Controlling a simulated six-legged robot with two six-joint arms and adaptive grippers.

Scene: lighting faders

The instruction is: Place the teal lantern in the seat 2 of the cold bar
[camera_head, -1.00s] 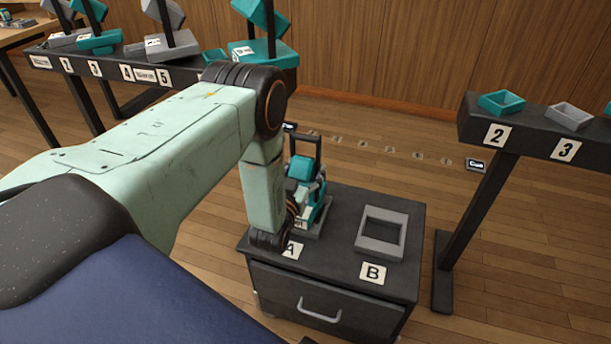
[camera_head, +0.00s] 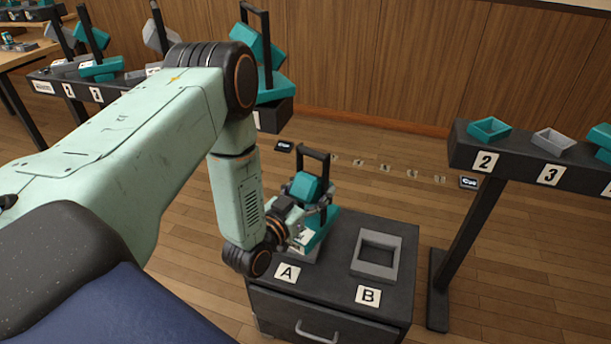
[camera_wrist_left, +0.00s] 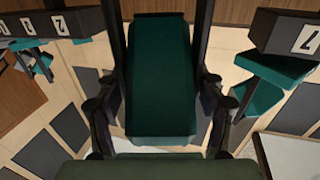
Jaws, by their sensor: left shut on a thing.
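The teal lantern (camera_head: 306,186), with a dark upright handle, is over seat A of the low black cabinet (camera_head: 335,228). My left gripper (camera_head: 312,211) is shut on it. In the left wrist view the teal lantern (camera_wrist_left: 160,75) stands between the fingers of my left gripper (camera_wrist_left: 157,104). Its teal base appears slightly above the grey seat A (camera_head: 300,256), but the arm hides part of the gap. On the dark bar at the right (camera_head: 470,150), seat 2 (camera_head: 489,129) is a teal, empty tray. No bar name is readable there. My right gripper is out of view.
Empty grey seat B (camera_head: 376,255) is beside seat A. The right bar also has a grey seat 3 (camera_head: 553,140) and a teal tray (camera_head: 600,139). A left bar (camera_head: 272,114) carries several lanterns. Floor lies open between the cabinet and right bar.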

